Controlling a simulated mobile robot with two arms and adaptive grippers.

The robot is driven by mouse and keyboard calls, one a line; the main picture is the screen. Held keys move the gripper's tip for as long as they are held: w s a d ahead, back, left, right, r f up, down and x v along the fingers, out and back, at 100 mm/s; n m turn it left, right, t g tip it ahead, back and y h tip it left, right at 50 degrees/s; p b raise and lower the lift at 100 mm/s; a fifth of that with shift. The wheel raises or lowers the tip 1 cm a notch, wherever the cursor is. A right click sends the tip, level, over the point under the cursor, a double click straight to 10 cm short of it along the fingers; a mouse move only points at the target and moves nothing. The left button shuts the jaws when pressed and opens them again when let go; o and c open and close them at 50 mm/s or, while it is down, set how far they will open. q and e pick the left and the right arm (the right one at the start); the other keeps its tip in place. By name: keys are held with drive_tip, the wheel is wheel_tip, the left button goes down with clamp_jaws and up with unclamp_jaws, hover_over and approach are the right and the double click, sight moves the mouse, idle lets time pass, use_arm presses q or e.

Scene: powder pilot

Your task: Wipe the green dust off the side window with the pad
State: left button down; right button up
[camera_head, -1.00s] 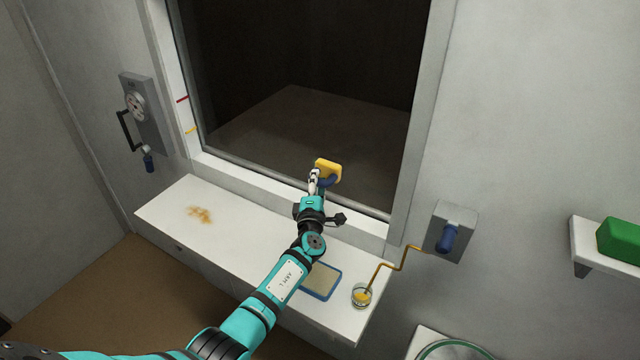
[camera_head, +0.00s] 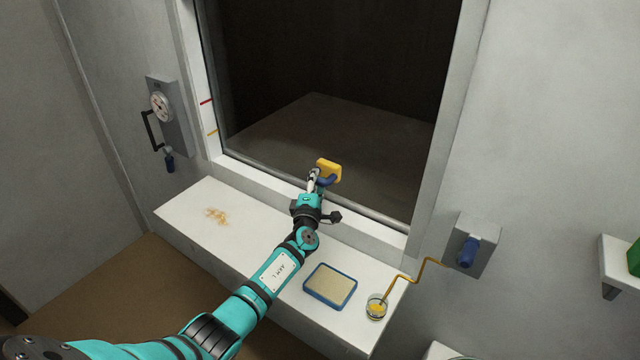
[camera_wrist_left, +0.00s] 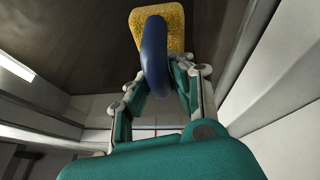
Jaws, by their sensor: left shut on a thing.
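The pad is a yellow block with a blue handle (camera_head: 328,168). It is held in front of the lower part of a large dark window (camera_head: 330,60); whether it touches the glass I cannot tell. My left gripper (camera_head: 317,180) is shut on the blue handle. In the left wrist view the fingers (camera_wrist_left: 156,78) close around the handle, and the pad's yellow face (camera_wrist_left: 177,28) points away from me. I see no green dust on this window, and I cannot tell whether it is the side window. My right gripper is not in view.
A white ledge (camera_head: 255,222) below the window bears an orange-brown powder patch (camera_head: 217,216), a blue-rimmed tray (camera_head: 331,287) and a small glass dish (camera_head: 376,307). A gauge box with a handle (camera_head: 165,115) is left; a blue-knobbed box (camera_head: 470,245) is right. A green block (camera_head: 634,258) sits far right.

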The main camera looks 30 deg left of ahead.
use_arm(q)
drive_tip(key=shift+s+a+p, duration=0.2)
drive_tip(key=shift+s+p, duration=0.15)
drive_tip(key=shift+s, duration=1.1)
drive_tip(key=shift+s+a+p, duration=0.15)
drive_tip(key=shift+s+p, duration=0.2)
drive_tip(key=shift+s, duration=1.1)
drive_tip(key=shift+s+a, duration=0.2)
drive_tip(key=shift+s, duration=1.35)
drive_tip(key=shift+w, duration=0.1)
